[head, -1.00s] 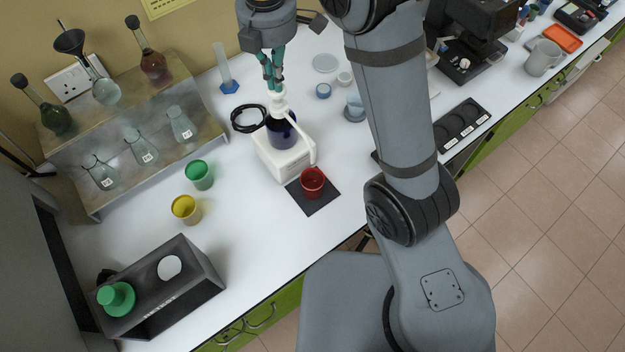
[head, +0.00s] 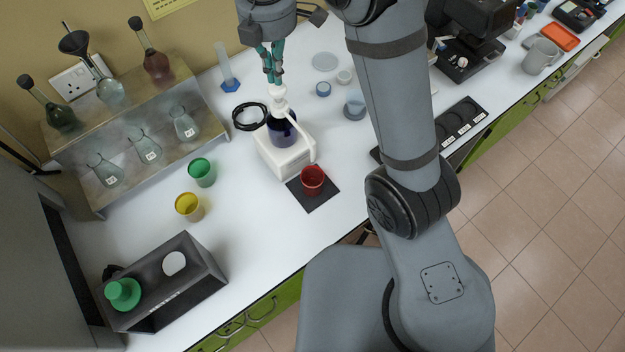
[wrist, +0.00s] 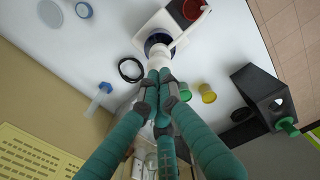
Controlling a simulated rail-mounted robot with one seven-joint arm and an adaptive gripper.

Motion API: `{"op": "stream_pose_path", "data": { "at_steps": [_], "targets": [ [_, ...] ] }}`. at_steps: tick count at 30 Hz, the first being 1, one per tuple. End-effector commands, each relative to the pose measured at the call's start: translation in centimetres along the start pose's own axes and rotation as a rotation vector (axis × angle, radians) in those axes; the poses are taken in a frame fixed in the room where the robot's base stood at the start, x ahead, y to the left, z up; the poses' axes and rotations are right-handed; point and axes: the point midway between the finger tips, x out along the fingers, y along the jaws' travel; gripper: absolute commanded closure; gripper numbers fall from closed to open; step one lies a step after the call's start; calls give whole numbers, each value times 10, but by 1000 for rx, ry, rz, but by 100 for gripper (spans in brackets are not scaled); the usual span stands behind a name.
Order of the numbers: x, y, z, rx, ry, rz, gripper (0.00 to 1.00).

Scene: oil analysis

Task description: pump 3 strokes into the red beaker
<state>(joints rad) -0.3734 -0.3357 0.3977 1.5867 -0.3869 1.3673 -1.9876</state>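The red beaker (head: 312,181) stands upright on a black square mat (head: 325,199) at the front of the bench; it also shows in the wrist view (wrist: 190,9). The pump's spout reaches toward the red beaker. My gripper (head: 273,78) has teal fingers and is directly above the pump head, pointing down. In the wrist view the fingertips (wrist: 158,78) are close together at the pump head. Whether they grip it or only press on it is unclear.
A green beaker (head: 202,172) and a yellow beaker (head: 188,206) stand left of the bottle. A dark box (head: 205,287) with a green-capped item is at front left. A flask rack (head: 75,175) stands at the back left. A black ring (head: 249,117) lies behind the bottle.

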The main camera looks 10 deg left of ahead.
Motion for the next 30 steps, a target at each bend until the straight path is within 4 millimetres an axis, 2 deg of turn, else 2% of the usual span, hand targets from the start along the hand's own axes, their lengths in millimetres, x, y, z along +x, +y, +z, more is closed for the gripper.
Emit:
{"op": "stream_pose_path", "data": {
  "at_steps": [30],
  "targets": [
    [33,0,0,0,0,-1,100]
  ]
}}
